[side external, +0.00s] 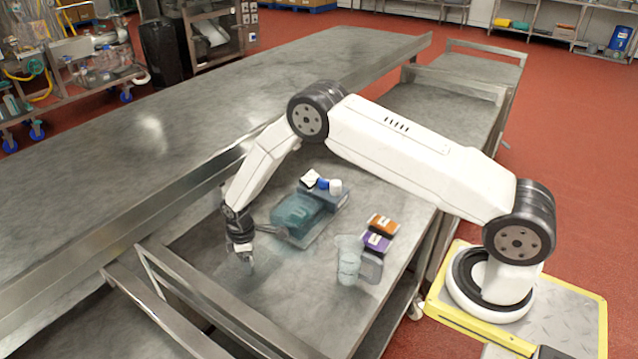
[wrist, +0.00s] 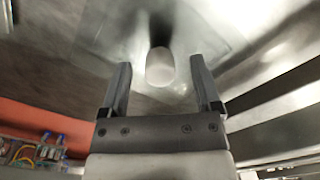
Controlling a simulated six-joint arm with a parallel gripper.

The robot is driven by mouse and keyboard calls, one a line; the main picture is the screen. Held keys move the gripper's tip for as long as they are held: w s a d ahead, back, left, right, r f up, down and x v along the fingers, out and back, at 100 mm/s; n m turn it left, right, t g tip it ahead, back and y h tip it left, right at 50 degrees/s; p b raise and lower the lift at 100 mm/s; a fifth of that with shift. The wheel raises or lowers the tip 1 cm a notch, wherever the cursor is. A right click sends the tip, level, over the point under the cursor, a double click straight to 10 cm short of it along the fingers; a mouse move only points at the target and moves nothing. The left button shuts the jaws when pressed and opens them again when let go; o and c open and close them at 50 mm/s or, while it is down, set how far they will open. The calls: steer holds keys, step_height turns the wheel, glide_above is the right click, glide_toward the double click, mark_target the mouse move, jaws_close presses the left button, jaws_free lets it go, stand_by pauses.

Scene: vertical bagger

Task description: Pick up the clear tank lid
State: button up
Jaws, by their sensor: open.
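The clear tank lid shows in the wrist view as a faint see-through sheet with a pale rounded knob (wrist: 160,70) standing up from it. My gripper (wrist: 160,62) is open, with one dark finger on each side of the knob and a gap on both sides. In the side view my gripper (side external: 243,262) points down, low over the near left part of the steel table. The lid is hard to make out there, only a faint pale patch under the fingers. I cannot tell how far the fingertips are above the sheet.
A teal see-through tank (side external: 298,212) stands just right of my gripper, with small white and blue items behind it. A clear jug (side external: 348,262), an orange box (side external: 382,224) and a purple box (side external: 376,242) stand further right. A steel rail (side external: 200,290) runs along the near side.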

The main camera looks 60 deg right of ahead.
steer(key=shift+f, duration=0.3)
jaws_close()
stand_by(0.4)
